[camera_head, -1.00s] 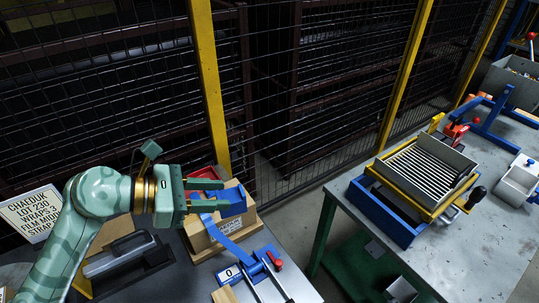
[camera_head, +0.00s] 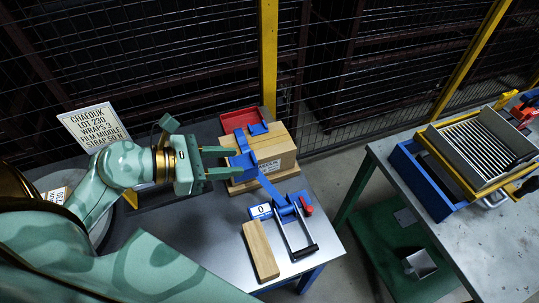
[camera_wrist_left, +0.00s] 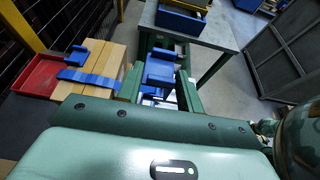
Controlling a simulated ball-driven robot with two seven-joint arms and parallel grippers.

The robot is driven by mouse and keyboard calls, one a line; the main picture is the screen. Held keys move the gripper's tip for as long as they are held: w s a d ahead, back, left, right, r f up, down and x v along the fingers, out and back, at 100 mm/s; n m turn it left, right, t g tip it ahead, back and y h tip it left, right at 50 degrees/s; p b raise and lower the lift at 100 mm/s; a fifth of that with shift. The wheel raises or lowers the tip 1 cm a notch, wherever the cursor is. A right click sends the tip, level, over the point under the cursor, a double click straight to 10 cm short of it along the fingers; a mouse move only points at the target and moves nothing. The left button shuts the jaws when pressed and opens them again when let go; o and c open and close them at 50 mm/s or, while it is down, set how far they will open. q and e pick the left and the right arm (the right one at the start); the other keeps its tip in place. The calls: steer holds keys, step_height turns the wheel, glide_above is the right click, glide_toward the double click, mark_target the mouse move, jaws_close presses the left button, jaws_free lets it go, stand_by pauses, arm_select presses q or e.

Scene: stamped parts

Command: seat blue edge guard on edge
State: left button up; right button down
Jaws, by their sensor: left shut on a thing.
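My left gripper (camera_head: 238,162) is shut on a blue edge guard (camera_head: 243,157), held near its fingertips at the box's left side in the head view. The left wrist view shows the guard (camera_wrist_left: 160,70) between the fingers (camera_wrist_left: 160,88). Whether the held guard touches the box cannot be told. My right gripper is out of view.
The red tray (camera_head: 233,119) stands behind the box. A blue tensioner (camera_head: 287,212) with a red knob and a wooden block (camera_head: 260,250) lie in front. A mesh fence stands behind the bench. A second table (camera_head: 450,225) with a blue-framed machine stands right, across a gap.

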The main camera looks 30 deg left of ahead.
arm_select(q)
steer(key=w+f+b, duration=0.2)
steer(key=w+f, duration=0.2)
steer(key=w, duration=0.4)
steer(key=b, duration=0.2)
glide_above(257, 156)
steer(key=s, duration=0.2)
steer(key=f, duration=0.4)
steer(key=shift+w+d+f, duration=0.1)
steer(key=shift+w+f, duration=0.05)
steer(key=shift+w, duration=0.1)
steer(key=shift+w+f, duration=0.5)
steer(key=shift+f, duration=0.05)
steer(key=shift+w+f+b, duration=0.15)
steer(key=shift+f+b, duration=0.1)
steer(key=shift+f, duration=0.4)
steer(key=shift+w+f+b, duration=0.15)
steer(key=shift+f+b, duration=0.1)
steer(key=shift+f, duration=0.7)
steer(key=shift+f, duration=0.1)
steer(key=shift+f, duration=0.15)
steer(key=o, duration=1)
